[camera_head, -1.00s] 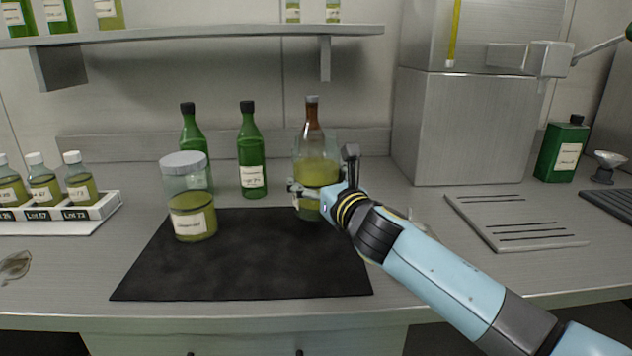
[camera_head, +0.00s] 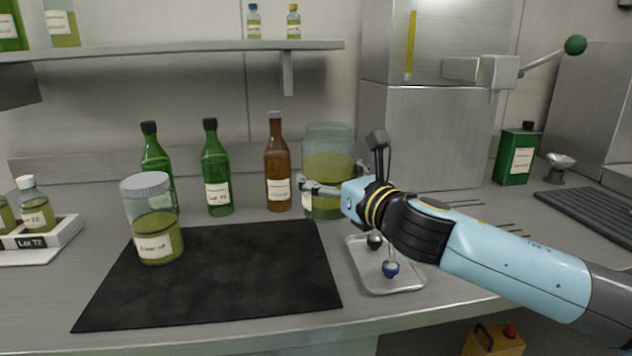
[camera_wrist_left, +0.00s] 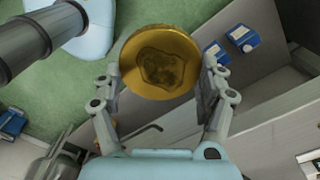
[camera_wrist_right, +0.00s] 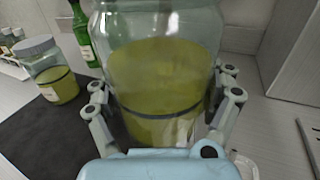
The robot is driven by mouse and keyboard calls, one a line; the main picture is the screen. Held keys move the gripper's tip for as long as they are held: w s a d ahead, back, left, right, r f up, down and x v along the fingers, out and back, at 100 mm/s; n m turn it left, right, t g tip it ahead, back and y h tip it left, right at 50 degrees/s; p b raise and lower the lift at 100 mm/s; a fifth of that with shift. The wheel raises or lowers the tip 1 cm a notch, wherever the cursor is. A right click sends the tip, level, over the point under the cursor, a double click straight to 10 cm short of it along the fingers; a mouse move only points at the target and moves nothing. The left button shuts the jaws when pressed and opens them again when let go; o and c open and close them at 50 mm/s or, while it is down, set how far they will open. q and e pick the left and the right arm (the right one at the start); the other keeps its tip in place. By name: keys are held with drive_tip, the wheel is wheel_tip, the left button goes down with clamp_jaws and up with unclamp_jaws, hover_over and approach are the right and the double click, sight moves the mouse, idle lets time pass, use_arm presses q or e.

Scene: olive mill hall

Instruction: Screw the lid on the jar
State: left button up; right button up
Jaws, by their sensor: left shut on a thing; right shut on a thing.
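A clear lidless jar of green-yellow oil (camera_head: 328,140) is at the back right of the black mat in the head view. My right gripper (camera_head: 326,190) is shut around its middle. The jar fills the right wrist view (camera_wrist_right: 160,60), between the fingers of my right gripper (camera_wrist_right: 160,95). I cannot tell whether its base touches the counter. A round gold lid (camera_wrist_left: 160,50) with an embossed mark shows in the left wrist view. My left gripper (camera_wrist_left: 161,80) is shut on its rim. The left arm is not in the head view.
Another oil jar with a grey lid (camera_head: 146,183) stands on the black mat (camera_head: 220,290). Green bottles (camera_head: 215,175) and a brown bottle (camera_head: 278,170) stand behind. A small tray (camera_head: 375,285) with knobbed items lies below my right arm. The mat's front is clear.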

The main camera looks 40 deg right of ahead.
use_arm(q)
drive_tip(key=shift+f, duration=0.1)
use_arm(e)
drive_tip(key=shift+s+d+r, duration=0.3)
drive_tip(key=shift+s+r, duration=0.35)
drive_tip(key=shift+s, duration=0.15)
idle(0.5)
